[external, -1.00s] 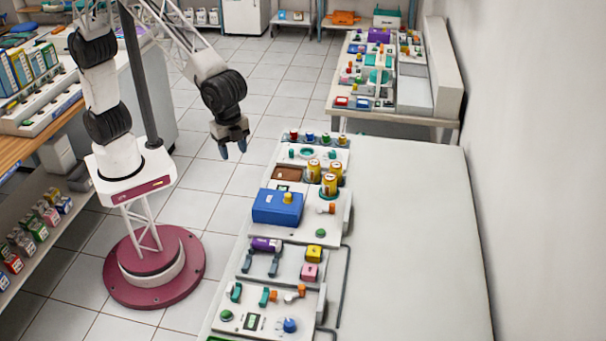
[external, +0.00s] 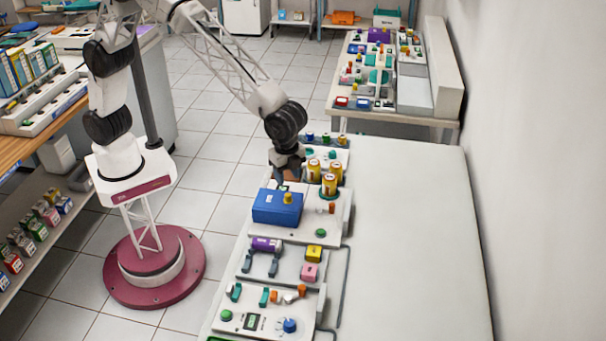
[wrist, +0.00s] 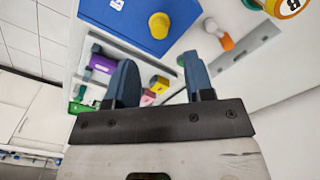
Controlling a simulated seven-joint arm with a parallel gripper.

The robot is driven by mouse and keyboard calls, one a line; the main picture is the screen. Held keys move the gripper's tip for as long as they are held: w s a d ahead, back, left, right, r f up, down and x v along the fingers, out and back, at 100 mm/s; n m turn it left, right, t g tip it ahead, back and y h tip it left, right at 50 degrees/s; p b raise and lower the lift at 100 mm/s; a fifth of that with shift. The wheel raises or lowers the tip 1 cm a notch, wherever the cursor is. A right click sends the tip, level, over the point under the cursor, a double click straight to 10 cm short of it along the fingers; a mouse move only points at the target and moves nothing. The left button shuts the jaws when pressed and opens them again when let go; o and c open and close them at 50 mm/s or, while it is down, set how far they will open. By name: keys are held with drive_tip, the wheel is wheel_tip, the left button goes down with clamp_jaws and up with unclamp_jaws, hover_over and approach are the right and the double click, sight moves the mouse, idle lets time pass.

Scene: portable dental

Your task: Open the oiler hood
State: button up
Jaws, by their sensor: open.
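The blue box-shaped hood (external: 268,208), which I take to be the oiler hood, sits closed on a white panel unit. A yellow knob (external: 289,197) stands on its top. In the wrist view the blue hood (wrist: 110,18) is at the top, with the yellow knob (wrist: 159,25) just beyond my fingers. My gripper (wrist: 158,78) is open, with nothing between its two blue-grey fingers. In the external view my gripper (external: 290,172) hangs just behind the hood, above the back part of the unit. It appears apart from the hood; its fingertips are hard to make out there.
Yellow cans (external: 329,184) with round labels stand close to the right of my gripper. An orange-topped knob (external: 332,208) is right of the hood. A purple cylinder (external: 266,244) and coloured blocks lie in front. The white table is clear on the right.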

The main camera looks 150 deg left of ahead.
sight(288, 194)
drive_tip(key=shift+f, duration=0.1)
drive_tip(key=shift+f, duration=3.8)
clamp_jaws()
